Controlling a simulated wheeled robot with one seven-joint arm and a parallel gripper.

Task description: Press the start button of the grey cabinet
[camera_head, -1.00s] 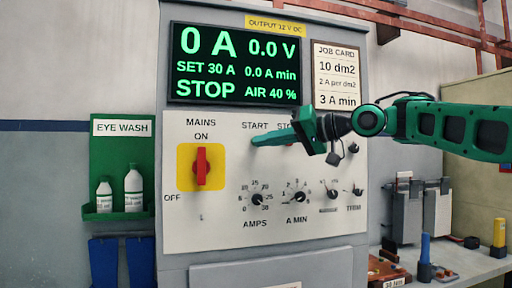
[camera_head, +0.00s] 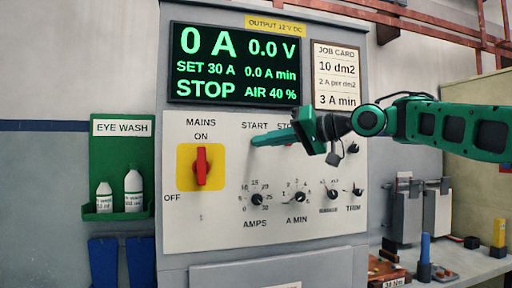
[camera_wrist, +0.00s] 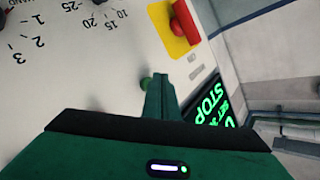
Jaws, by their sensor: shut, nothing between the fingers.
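The grey cabinet (camera_head: 262,267) stands in front of me with a pale control panel (camera_head: 222,232). Its display (camera_head: 236,64) reads STOP, 0 A and 0.0 V. My gripper (camera_head: 254,141) is shut and empty, its fingertips just under the START label (camera_head: 254,126). In the head view the fingers hide the start button. In the wrist view a green button (camera_wrist: 145,83) shows right beside the tips of my gripper (camera_wrist: 157,80), partly covered by them. I cannot tell whether the tips touch it.
The red mains switch (camera_head: 201,167) on its yellow plate is left of my fingertips. Several knobs, such as the amps knob (camera_head: 257,199), lie below. The STOP label is partly hidden by my gripper. A green eye wash shelf (camera_head: 119,214) hangs at left, and a bench (camera_head: 462,266) stands at right.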

